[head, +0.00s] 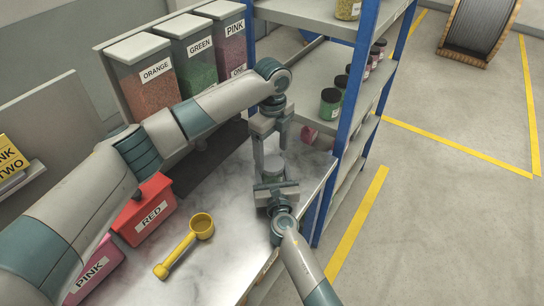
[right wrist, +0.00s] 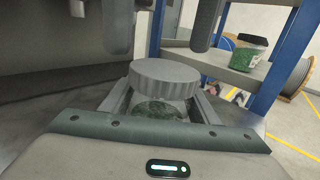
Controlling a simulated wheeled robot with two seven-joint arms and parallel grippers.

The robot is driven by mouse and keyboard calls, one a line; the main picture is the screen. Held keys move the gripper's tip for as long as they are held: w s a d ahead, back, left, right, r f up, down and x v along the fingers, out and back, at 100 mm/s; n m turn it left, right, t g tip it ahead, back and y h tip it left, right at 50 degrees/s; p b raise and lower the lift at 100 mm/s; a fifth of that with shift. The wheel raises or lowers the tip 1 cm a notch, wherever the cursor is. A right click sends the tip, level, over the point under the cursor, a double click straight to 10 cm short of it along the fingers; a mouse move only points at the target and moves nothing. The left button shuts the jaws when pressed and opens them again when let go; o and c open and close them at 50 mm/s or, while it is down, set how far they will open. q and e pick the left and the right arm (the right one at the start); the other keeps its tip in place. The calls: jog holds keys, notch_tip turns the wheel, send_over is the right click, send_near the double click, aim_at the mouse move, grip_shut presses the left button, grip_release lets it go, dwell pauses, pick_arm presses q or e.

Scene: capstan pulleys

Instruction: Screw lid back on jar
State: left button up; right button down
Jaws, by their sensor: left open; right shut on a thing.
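The jar (right wrist: 158,109) is clear with green contents. A grey ribbed lid (right wrist: 167,75) sits level on its top; how tightly it is threaded cannot be told. In the head view the lid (head: 272,163) shows small, above the counter. My right gripper (head: 276,188) is shut on the jar, a finger on each side below the lid in the right wrist view. My left gripper (head: 270,148) points down over the jar, open. Its two fingers hang above and behind the lid in the right wrist view, apart from each other with nothing between them.
A yellow scoop (head: 188,246), a red bin (head: 144,209) and a pink bin (head: 94,272) are on the marbled counter (head: 225,265). Labelled dispensers (head: 200,55) stand behind. A blue-post shelf (head: 353,95) with dark-lidded jars (head: 330,104) stands close right of the grippers.

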aim_at(272, 163)
pick_arm(q)
jog(key=shift+r, duration=0.7)
jog(key=shift+c, duration=0.2)
jog(key=n, duration=0.4)
jog(key=shift+r, duration=0.35)
jog(key=n, duration=0.4)
jog(key=shift+r, duration=0.4)
jog(key=n, duration=0.3)
jog(key=r+n, duration=0.1)
jog(key=n, duration=0.4)
jog(key=r+n, duration=0.1)
jog(key=n, duration=0.2)
jog(key=shift+f, duration=0.1)
jog(key=shift+f, duration=3.95)
